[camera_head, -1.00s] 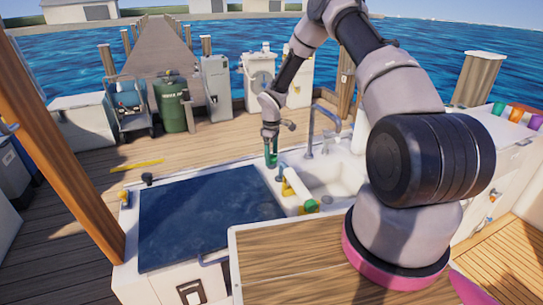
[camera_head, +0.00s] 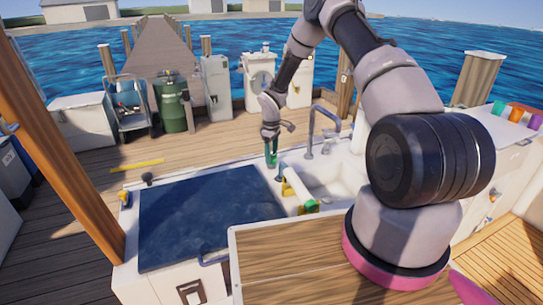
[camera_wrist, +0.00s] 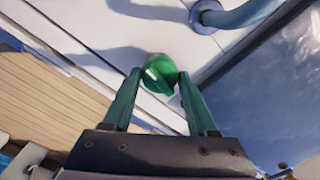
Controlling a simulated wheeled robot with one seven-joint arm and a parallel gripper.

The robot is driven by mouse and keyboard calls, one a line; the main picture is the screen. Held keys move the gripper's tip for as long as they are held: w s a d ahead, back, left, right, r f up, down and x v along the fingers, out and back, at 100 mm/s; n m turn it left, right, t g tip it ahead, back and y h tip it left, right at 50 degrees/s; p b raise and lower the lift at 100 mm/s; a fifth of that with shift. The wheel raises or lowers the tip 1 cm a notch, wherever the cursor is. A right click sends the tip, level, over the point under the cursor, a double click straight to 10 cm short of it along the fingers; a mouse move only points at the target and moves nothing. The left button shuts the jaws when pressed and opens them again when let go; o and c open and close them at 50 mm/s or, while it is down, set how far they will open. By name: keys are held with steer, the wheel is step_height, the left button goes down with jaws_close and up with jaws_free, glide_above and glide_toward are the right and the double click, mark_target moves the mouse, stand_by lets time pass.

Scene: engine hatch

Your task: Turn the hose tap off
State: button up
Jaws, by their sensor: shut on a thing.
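In the wrist view a round green tap knob (camera_wrist: 159,73) with a pale mark on it stands on the white surface. The two green fingers of my gripper (camera_wrist: 156,85) reach it from either side and are shut on it. In the head view my gripper (camera_head: 271,158) points down at the back edge of the white counter, just left of the sink. The knob is too small and too covered by the fingers to make out there.
A curved faucet (camera_head: 312,125) and white sink (camera_head: 325,180) are to the right. A blue bent pipe (camera_wrist: 235,14) lies close to the knob. A yellow piece with a green end (camera_head: 311,206) lies beside the sink.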

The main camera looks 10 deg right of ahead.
steer(key=m, duration=1.2)
steer(key=shift+m, duration=2.2)
steer(key=o, duration=1.4)
steer(key=shift+c, duration=0.2)
steer(key=shift+r, duration=0.1)
step_height(320, 180, up, 11)
steer(key=shift+f, duration=0.2)
